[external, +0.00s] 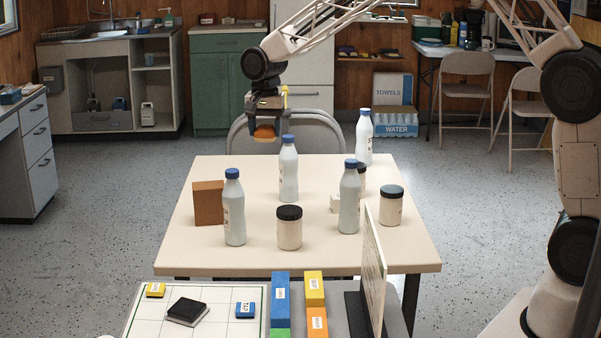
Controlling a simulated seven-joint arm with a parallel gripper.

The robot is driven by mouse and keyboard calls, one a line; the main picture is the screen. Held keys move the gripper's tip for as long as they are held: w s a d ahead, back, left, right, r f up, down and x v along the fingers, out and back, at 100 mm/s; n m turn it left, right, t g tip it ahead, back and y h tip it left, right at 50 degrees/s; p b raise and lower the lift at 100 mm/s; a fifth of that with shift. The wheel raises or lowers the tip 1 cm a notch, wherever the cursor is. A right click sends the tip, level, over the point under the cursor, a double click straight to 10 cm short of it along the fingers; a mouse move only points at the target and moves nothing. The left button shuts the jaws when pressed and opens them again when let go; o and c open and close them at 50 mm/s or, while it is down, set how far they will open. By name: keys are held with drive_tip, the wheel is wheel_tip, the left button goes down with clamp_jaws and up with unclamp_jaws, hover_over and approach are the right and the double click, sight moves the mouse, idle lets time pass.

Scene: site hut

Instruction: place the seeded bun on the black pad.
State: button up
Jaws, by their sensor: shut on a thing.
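My gripper (265,122) is high above the back edge of the cream table (330,252), pointing down. It is shut on an orange-brown bun (264,133), held in the air clear of the table. Seeds on the bun are too small to make out. A black pad (187,311) lies on a white gridded board (212,325) at the front left, well below and nearer the camera than my gripper. Nothing rests on the pad's top.
White bottles with blue caps (234,212) (289,172) and dark-lidded jars (289,230) stand on the table. A brown box (209,203) is at its left. An upright panel (374,265) and coloured blocks (281,300) stand right of the pad. A blue block (245,309) and yellow block (156,290) flank the pad.

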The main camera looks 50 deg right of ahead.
wheel_tip(320, 180, up, 4)
drive_tip(key=shift+r, duration=0.15)
drive_tip(key=s+a+n, duration=0.2)
drive_tip(key=s+a, duration=3)
drive_tip(key=a, duration=0.1)
wheel_tip(320, 180, down, 21)
drive_tip(key=shift+s+r, duration=0.15)
drive_tip(key=shift+s, duration=0.05)
hover_over(186, 307)
drive_tip(key=shift+f, duration=0.7)
drive_tip(key=shift+f, duration=1.75)
